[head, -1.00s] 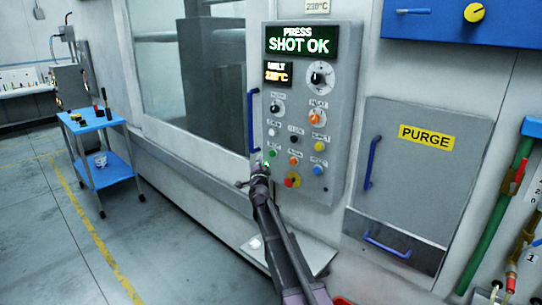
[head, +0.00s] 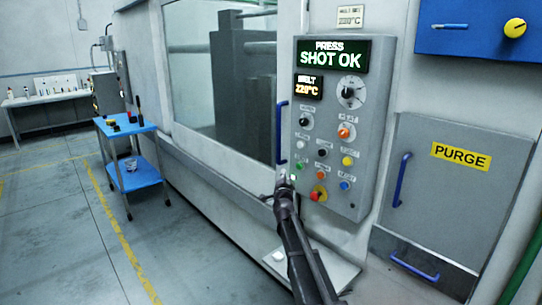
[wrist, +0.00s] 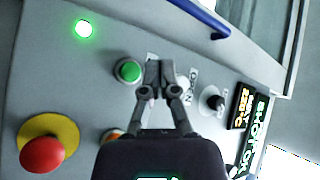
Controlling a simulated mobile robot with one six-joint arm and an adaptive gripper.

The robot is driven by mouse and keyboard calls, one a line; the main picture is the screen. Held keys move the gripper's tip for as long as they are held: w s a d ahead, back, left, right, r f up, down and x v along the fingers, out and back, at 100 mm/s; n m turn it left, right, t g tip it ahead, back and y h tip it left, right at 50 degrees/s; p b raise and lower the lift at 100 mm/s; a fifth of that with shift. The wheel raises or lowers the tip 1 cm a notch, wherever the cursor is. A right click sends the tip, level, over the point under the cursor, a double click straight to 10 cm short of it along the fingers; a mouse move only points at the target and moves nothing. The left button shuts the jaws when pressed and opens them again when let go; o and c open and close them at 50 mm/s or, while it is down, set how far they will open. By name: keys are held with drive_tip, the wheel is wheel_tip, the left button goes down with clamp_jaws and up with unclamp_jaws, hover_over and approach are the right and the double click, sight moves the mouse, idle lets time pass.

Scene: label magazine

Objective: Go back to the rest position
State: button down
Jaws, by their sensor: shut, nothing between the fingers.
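My gripper (wrist: 158,76) is shut and empty in the wrist view, in front of the press's control panel. It lies over the panel face beside the green button (wrist: 128,71); I cannot tell whether it touches the panel. In the head view my gripper (head: 283,181) is at the lower left edge of the control panel (head: 375,120), with my arm coming up from below. The panel's screen reads PRESS SHOT OK (head: 333,55). A green lamp (wrist: 84,29) is lit near the green button.
A red emergency button (wrist: 43,154) sits on a yellow ring. A blue door handle (head: 281,132) is just left of the panel. A grey PURGE door (head: 440,205) is at the right. A blue cart (head: 135,176) stands at the left, with open floor (head: 60,230) around it.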

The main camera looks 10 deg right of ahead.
drive_tip(key=s+a+f+n+g+y+p, duration=0.25)
drive_tip(key=s+f+n+g, duration=0.3)
drive_tip(key=s, duration=0.45)
drive_tip(key=s+a+f+n+g+y+p, duration=0.25)
drive_tip(key=s+f+n+g, duration=0.3)
drive_tip(key=s, duration=0.35)
drive_tip(key=s+d+f+n+g+h+p, duration=0.1)
drive_tip(key=s+d+f+g, duration=0.1)
drive_tip(key=s, duration=1)
drive_tip(key=s+d+f+n+g+h+p, duration=0.1)
drive_tip(key=s+d+f+g, duration=0.1)
drive_tip(key=s+d+g, duration=0.2)
drive_tip(key=s+g, duration=0.3)
drive_tip(key=s, duration=0.5)
drive_tip(key=shift+s+d+f, duration=0.2)
drive_tip(key=shift+s+d, duration=0.15)
